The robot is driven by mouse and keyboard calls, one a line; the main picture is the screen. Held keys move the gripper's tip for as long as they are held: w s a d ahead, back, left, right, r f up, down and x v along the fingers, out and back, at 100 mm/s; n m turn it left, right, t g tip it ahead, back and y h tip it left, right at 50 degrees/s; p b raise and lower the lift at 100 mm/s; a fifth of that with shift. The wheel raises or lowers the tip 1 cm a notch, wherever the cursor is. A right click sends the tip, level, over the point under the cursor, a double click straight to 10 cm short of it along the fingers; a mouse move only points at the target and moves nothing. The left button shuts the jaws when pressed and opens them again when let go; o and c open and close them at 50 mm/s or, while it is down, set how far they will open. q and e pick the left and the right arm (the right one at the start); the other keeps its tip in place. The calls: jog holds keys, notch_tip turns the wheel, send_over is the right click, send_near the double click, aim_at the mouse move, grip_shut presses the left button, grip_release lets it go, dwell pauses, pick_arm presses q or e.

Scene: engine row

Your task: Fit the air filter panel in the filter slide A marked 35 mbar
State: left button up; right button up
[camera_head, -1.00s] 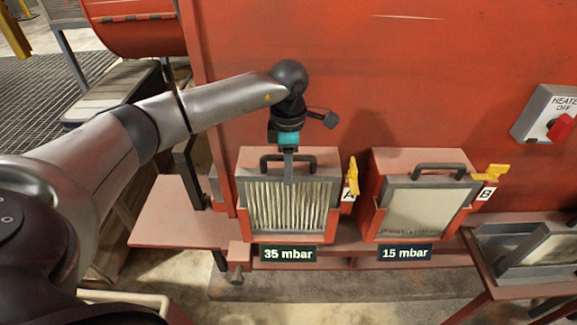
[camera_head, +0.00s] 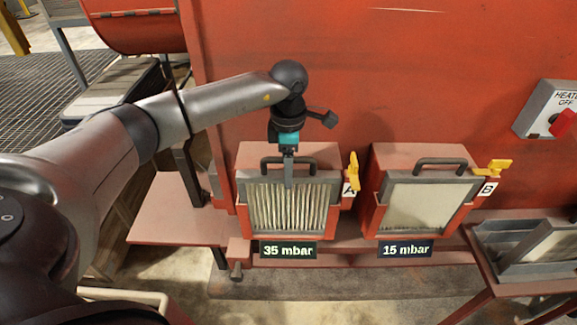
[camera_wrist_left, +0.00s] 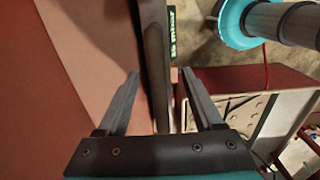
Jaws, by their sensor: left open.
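A pleated air filter panel (camera_head: 265,205) with a grey frame stands upright in filter slide A (camera_head: 241,222), above the 35 mbar label (camera_head: 288,251). Its dark handle (camera_head: 267,163) is at the top. My left gripper (camera_head: 289,184) points down at the handle, its fingers overlapping the panel's top edge in the head view. In the left wrist view the open fingers (camera_wrist_left: 160,75) lie on either side of a dark bar (camera_wrist_left: 156,70), apparently the handle. A yellow latch (camera_head: 353,172) beside tag A stands upright. My right gripper is not in view.
Slide B (camera_head: 371,218), marked 15 mbar, holds a pale panel (camera_head: 418,210); its yellow latch (camera_head: 495,167) lies sideways. A red side table (camera_head: 485,275) at the right bears grey-framed panels (camera_head: 540,250). The red housing wall (camera_head: 400,70) rises behind. A red shelf (camera_head: 165,215) at the left is bare.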

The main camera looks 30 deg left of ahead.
pick_arm(q)
jog(key=shift+f, duration=0.1)
notch_tip(320, 180, up, 16)
jog(key=shift+f, duration=0.25)
dwell(0.6)
